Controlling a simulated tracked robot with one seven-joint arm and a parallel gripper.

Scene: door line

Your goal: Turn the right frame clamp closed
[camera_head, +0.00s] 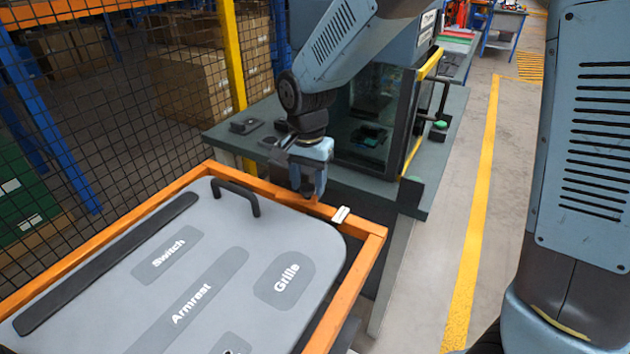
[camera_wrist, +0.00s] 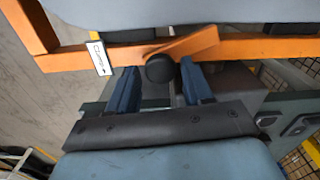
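The right frame clamp shows in the wrist view as an orange bar (camera_wrist: 200,43) set at a slant across the orange frame rail (camera_wrist: 262,48). A round black knob (camera_wrist: 160,69) sits at its left end. A white clamp label (camera_wrist: 99,58) is on the rail to the left. My gripper (camera_wrist: 160,78) is open, with one blue finger on each side of the knob and a small gap showing on both sides. In the head view my gripper (camera_head: 307,190) is low over the frame's far rail, left of the label (camera_head: 340,215); it mostly hides the clamp there.
The grey door panel (camera_head: 215,225) lies inside the orange frame (camera_head: 362,268), with a black handle (camera_head: 237,193) near my gripper. A dark bench (camera_head: 440,125) with a machine enclosure stands just behind. A mesh fence (camera_head: 95,110) is at the left; open floor (camera_head: 440,235) is at the right.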

